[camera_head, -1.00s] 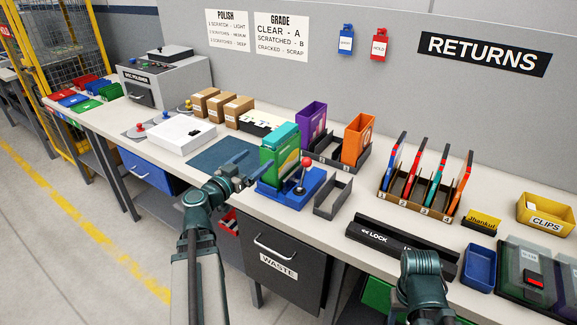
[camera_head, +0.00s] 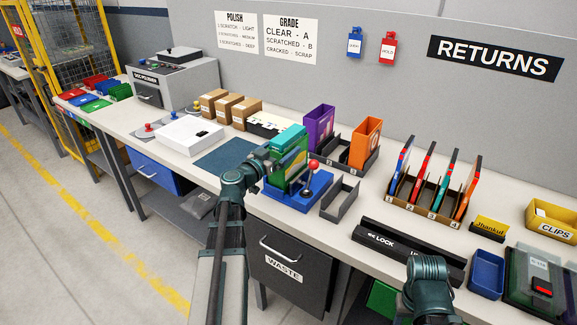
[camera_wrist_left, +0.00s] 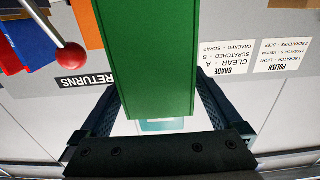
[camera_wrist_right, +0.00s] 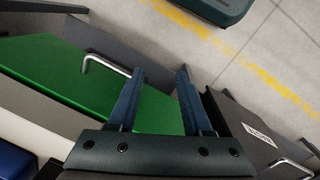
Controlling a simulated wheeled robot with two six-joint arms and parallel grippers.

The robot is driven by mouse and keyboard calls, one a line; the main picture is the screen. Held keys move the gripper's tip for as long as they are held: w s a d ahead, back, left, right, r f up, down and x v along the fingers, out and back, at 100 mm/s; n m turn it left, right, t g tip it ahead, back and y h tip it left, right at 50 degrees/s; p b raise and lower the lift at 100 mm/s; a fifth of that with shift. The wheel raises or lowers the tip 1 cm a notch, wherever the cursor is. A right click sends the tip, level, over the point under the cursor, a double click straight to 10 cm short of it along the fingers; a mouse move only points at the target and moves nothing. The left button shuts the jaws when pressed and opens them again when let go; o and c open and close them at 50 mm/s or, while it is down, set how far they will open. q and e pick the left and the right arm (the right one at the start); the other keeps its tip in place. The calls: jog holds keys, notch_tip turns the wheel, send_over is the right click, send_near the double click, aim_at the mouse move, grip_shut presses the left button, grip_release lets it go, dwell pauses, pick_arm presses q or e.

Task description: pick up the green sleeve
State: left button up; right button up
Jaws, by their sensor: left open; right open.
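The green sleeve (camera_head: 294,163) stands upright in a blue stand (camera_head: 296,199) with a red-knobbed lever (camera_head: 311,174), and a teal piece shows at its top. My left gripper (camera_head: 277,158) is at the sleeve's left side and partly covers it. In the left wrist view the green sleeve (camera_wrist_left: 146,60) lies between the two spread fingers of my left gripper (camera_wrist_left: 158,100), with gaps visible beside it. My right gripper (camera_wrist_right: 157,85) is open and empty in the right wrist view, over a green panel (camera_wrist_right: 60,75) with a metal handle. In the head view its fingers are hidden.
A grey open holder (camera_head: 340,198) sits right of the stand. Behind are purple (camera_head: 318,127) and orange (camera_head: 365,143) sleeves in a rack. A dark blue mat (camera_head: 228,160) lies left, and a black LOCK bar (camera_head: 385,240) lies front right. The waste bin (camera_head: 285,260) is below.

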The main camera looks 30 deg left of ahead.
pick_arm(q)
jog(key=w, duration=0.3)
jog(key=shift+w+d, duration=0.15)
jog(key=shift+w, duration=0.15)
grip_shut()
